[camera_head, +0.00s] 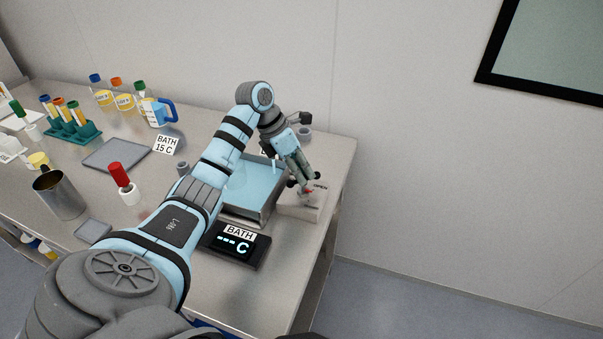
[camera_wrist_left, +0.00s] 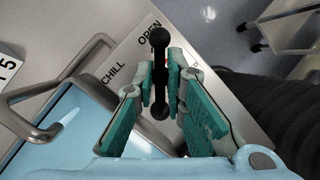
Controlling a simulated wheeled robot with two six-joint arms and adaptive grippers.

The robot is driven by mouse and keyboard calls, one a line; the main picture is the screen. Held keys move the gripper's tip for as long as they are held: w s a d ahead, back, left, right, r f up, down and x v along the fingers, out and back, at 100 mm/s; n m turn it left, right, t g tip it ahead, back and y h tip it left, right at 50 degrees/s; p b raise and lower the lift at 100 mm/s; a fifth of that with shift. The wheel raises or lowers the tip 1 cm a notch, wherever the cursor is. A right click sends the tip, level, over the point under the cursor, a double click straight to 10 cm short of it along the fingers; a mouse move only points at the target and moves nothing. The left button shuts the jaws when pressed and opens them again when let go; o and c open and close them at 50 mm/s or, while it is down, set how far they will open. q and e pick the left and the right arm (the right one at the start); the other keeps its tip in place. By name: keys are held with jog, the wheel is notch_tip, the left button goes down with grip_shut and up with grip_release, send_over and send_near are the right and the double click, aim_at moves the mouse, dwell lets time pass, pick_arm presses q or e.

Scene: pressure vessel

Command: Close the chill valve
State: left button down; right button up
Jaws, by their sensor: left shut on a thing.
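The chill valve is a pale box (camera_head: 296,208) at the table's right edge, beside the bath. In the left wrist view its plate (camera_wrist_left: 128,60) reads CHILL and OPEN. Its black bar handle (camera_wrist_left: 160,38) has round knobs at both ends, and its upper end lies by the word OPEN. My left gripper (camera_head: 304,184) reaches down over the box from above. In the wrist view the gripper's green-padded fingers (camera_wrist_left: 161,82) are shut on the middle of the handle, one on each side. Part of the plate is hidden by the fingers. My right gripper does not show.
The bath (camera_head: 246,215), filled with light blue, stands left of the valve, with its metal handle (camera_wrist_left: 38,128) close to my fingers. A black display (camera_head: 235,246) reading "--- C" is in front.

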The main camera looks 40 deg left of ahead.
pick_arm(q)
jog(key=m+g, duration=0.1)
jog(key=m, duration=0.2)
jog(key=shift+w+r+m+h+b, duration=0.1)
jog(key=shift+w+m+h+b, duration=0.05)
jog(key=shift+m+h+b, duration=0.2)
jog(key=shift+m+g, duration=0.7)
jog(key=shift+m, duration=0.55)
jog(key=shift+w+m+g+b, duration=0.1)
jog(key=shift+m+g+b, duration=0.35)
jog(key=shift+m, duration=0.85)
jog(key=c, duration=1.7)
grip_release()
jog(key=shift+o, duration=0.2)
